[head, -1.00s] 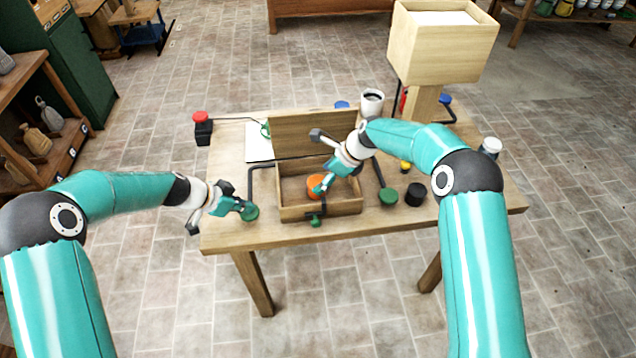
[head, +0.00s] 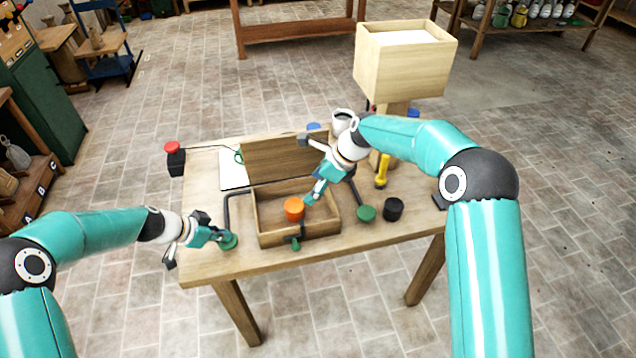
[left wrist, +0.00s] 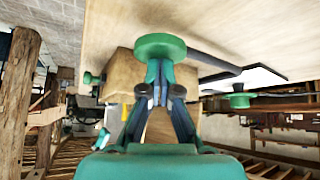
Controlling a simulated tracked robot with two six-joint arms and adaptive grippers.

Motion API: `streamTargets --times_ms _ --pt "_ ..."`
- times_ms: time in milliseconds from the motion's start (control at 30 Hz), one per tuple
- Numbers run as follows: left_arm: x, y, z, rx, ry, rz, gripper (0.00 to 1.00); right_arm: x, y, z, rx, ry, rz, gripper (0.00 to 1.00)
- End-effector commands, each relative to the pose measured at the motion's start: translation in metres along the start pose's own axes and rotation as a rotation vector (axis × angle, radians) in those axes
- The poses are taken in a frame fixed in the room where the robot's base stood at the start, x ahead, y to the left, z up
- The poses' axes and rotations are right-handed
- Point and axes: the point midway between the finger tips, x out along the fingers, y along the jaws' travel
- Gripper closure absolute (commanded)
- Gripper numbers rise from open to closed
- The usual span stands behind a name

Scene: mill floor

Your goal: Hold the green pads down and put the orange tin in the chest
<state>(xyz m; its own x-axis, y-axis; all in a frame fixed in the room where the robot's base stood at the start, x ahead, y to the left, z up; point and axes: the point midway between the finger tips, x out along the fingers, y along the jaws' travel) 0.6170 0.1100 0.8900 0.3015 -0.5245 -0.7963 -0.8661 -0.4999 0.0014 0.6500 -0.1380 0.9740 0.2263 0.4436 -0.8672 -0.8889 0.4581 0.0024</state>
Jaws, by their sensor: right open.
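The wooden chest (head: 328,222) stands on the table with its lid (head: 290,157) raised at the back. The orange tin (head: 293,208) is inside the chest, near its left-front part. My right gripper (head: 309,198) is open just right of the tin, over the chest; I cannot tell if it touches the tin. One green pad (head: 229,242) is left of the chest, on a black bar. My left gripper (head: 222,238) is at it, fingers shut, and its tips meet the pad (left wrist: 160,45) in the left wrist view. Another green pad (head: 366,213) is right of the chest, untouched.
A small green knob (head: 296,244) is at the chest's front. A black cylinder (head: 393,209), a yellow torch (head: 382,170) and a white mug (head: 342,121) stand to the right and back. A red button box (head: 174,160) is at the back left. A wooden bin (head: 405,65) rises behind.

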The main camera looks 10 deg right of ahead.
Motion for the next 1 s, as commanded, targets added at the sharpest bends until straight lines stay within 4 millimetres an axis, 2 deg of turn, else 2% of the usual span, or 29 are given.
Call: streamTargets --times_ms 1000 --pt "0.0 0.0 0.0 0.0 0.0 0.0 1.0 -0.085 0.057 0.015 -0.001 -0.001 -0.002 0.19"
